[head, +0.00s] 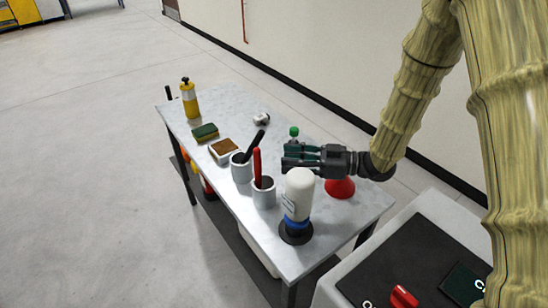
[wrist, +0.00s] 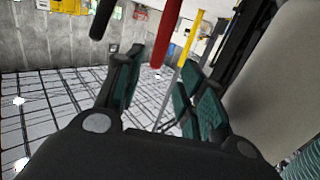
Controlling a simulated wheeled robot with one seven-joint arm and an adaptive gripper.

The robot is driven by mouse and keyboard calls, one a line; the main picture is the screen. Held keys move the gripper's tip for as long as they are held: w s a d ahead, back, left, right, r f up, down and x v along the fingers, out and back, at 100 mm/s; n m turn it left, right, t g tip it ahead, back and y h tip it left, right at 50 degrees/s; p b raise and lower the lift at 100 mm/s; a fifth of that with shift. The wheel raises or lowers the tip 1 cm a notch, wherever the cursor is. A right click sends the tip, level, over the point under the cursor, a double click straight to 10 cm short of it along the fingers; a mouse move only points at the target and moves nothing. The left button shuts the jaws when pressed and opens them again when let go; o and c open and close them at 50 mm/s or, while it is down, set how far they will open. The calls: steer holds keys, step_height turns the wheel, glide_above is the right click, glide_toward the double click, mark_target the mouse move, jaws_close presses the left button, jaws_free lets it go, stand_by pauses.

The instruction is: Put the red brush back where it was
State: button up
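The red brush (head: 257,166) stands upright, handle up, in the nearer white cup (head: 264,194); its lower end is hidden inside. In the wrist view its red handle (wrist: 167,32) shows ahead of my fingers. My gripper (head: 287,158) is just right of the red handle in the head view, above the table. Its fingers are apart in the wrist view (wrist: 160,66), with nothing visibly held between them. A black-handled brush (head: 254,146) stands tilted in the other white cup (head: 241,169), and its handle also shows in the wrist view (wrist: 102,18).
On the table (head: 223,108) are a yellow bottle (head: 190,101), a sponge (head: 205,131), a tray with brown contents (head: 234,154), and a red cone-shaped thing (head: 340,190). A white bottle (head: 299,192) on a dark base stands close to the nearer cup and my gripper.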

steer(key=d, duration=0.4)
steer(key=shift+s+d, duration=0.1)
steer(key=shift+s, duration=0.3)
steer(key=shift+r, duration=0.1)
